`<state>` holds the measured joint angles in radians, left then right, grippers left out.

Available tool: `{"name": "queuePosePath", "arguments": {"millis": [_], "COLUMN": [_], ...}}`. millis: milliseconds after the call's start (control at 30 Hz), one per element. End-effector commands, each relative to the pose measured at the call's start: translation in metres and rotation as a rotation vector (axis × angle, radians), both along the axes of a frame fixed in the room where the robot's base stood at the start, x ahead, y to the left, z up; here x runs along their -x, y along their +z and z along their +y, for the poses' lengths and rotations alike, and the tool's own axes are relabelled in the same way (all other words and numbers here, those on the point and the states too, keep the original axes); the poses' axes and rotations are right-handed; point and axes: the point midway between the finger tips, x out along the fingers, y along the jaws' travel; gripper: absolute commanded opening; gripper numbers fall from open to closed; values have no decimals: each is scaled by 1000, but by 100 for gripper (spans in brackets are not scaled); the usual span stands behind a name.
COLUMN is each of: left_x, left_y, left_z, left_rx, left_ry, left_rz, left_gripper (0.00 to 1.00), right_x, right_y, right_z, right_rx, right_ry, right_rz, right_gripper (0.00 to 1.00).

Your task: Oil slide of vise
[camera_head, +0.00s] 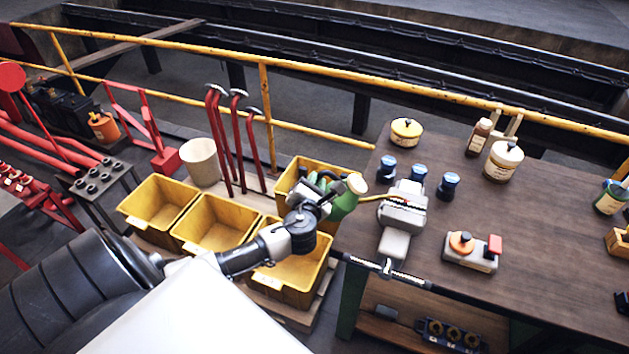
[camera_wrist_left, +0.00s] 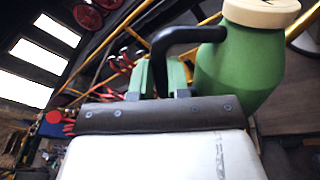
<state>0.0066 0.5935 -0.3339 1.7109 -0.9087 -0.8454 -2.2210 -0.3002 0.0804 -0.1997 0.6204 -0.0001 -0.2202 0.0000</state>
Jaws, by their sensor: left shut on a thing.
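The grey vise (camera_head: 404,214) stands at the left edge of the brown workbench (camera_head: 540,225), with its screw bar over the bench's front edge. My left gripper (camera_head: 321,186) is shut on a green oil can (camera_head: 344,204) with a cream lid, just left of the vise. The can is tilted, and its thin brass spout points right to the top of the vise. I cannot tell whether the spout tip touches it. In the left wrist view the can (camera_wrist_left: 240,72) shows its black handle (camera_wrist_left: 180,42) at the gripper. My right gripper is not in view.
Several blue-capped dark jars (camera_head: 418,172) stand close behind the vise. A yellow tin (camera_head: 406,132) and a cream pot (camera_head: 503,160) are farther back. A block with orange and red knobs (camera_head: 470,251) sits right of the vise. Yellow bins (camera_head: 212,232) lie below my left arm.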

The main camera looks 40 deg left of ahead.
Motion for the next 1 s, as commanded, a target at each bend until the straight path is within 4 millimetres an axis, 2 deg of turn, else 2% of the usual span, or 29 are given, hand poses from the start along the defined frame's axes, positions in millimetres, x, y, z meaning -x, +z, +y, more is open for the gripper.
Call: {"name": "queuePosePath", "arguments": {"millis": [267,1000], "left_x": [-2,0], "left_y": [10,0], "left_z": [-2,0], "left_rx": [-31,1], "left_ry": [-1,-1], "left_rz": [19,-4], "left_gripper": [0,0], "right_x": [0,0], "right_y": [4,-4], "right_z": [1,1], "right_rx": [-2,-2], "right_ry": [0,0], "right_rz": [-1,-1], "right_gripper": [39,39]}}
